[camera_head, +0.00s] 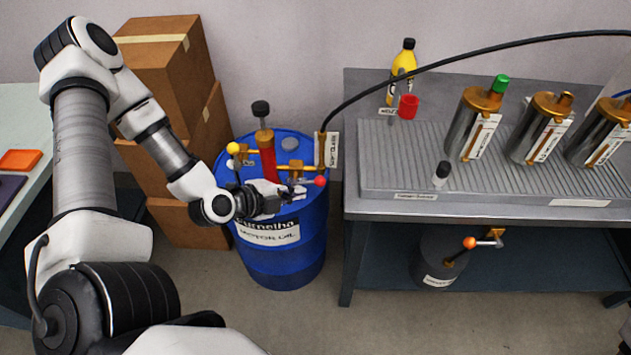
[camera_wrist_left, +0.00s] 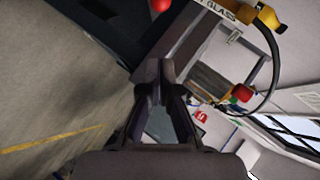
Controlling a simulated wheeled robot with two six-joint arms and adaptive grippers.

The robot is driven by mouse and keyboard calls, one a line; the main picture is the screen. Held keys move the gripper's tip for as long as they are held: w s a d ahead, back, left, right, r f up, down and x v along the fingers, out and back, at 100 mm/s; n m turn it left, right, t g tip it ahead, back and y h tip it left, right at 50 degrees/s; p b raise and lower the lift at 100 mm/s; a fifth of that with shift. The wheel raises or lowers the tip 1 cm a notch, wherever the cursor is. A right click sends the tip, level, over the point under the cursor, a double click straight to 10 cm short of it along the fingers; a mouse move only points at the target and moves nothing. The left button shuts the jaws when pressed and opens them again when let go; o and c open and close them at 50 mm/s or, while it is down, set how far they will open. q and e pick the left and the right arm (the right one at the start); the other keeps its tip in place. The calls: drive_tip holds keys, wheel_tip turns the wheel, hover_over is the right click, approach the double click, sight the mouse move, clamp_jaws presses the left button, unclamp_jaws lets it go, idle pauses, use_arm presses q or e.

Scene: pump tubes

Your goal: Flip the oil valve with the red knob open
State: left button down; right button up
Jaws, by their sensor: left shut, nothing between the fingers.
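The small red knob (camera_head: 320,181) sits at the end of a valve lever on the top of the blue oil drum (camera_head: 280,262), at its right side. The lever's brass valve body (camera_head: 295,171) is just left of it. My left gripper (camera_head: 287,191) is over the drum top, just left of the red knob and apart from it. Its fingers are shut and empty. In the left wrist view, the closed fingers (camera_wrist_left: 155,72) are in the middle, and a red knob (camera_wrist_left: 161,5) is cut by the top edge. My right gripper is not in view.
A yellow knob (camera_head: 233,148) is on the drum's left valve. A red pump tube (camera_head: 267,163) stands between the valves. A black hose arches from a brass nozzle (camera_head: 325,149) to the right. Cardboard boxes (camera_head: 170,75) stand behind. A metal table (camera_head: 480,214) with cylinders is right.

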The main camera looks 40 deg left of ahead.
sight(319, 181)
use_arm(q)
drive_tip(key=w+f+b, duration=0.2)
drive_tip(key=w+f, duration=0.3)
drive_tip(key=w, duration=0.3)
drive_tip(key=shift+a+f+b, duration=0.15)
drive_tip(key=shift+f+b, duration=0.15)
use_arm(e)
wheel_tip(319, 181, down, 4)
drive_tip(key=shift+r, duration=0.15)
